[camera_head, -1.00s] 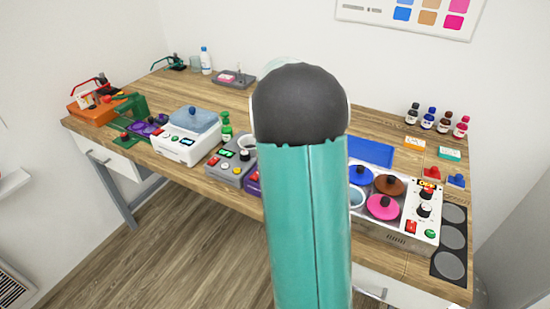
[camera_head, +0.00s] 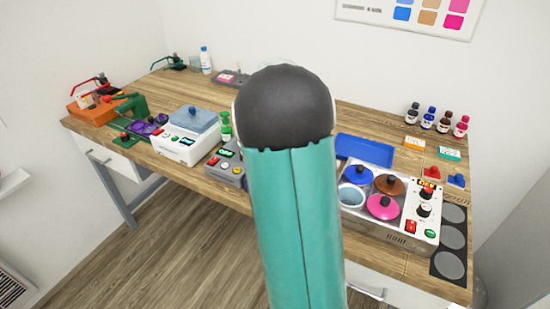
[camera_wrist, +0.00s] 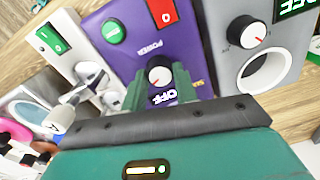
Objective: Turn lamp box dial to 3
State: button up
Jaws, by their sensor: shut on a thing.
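The purple box (camera_wrist: 135,38), which I take to be the lamp box, lies ahead of my wrist. It has a green button, a red rocker switch, a "POWER" label and a display reading "OFF". Its dial (camera_wrist: 158,73) is black with a white face and a red mark; the number it points at is not readable. My gripper (camera_wrist: 160,86) has its green fingers on either side of this dial and is shut on it. In the head view my arm hides the gripper and nearly all of the purple box.
A grey box (camera_wrist: 222,50) with a similar dial and a round opening stands close on the right in the wrist view. A white device (camera_wrist: 66,55) stands on the left. In the head view, a white unit (camera_head: 399,222) with coloured lids stands right of my arm on the wooden table (camera_head: 395,150).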

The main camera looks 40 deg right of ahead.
dwell(0.4)
jog(key=o, duration=1)
jog(key=shift+r, duration=0.1)
jog(key=r, duration=1.3)
jog(key=shift+s+r, duration=0.25)
jog(key=shift+r, duration=0.1)
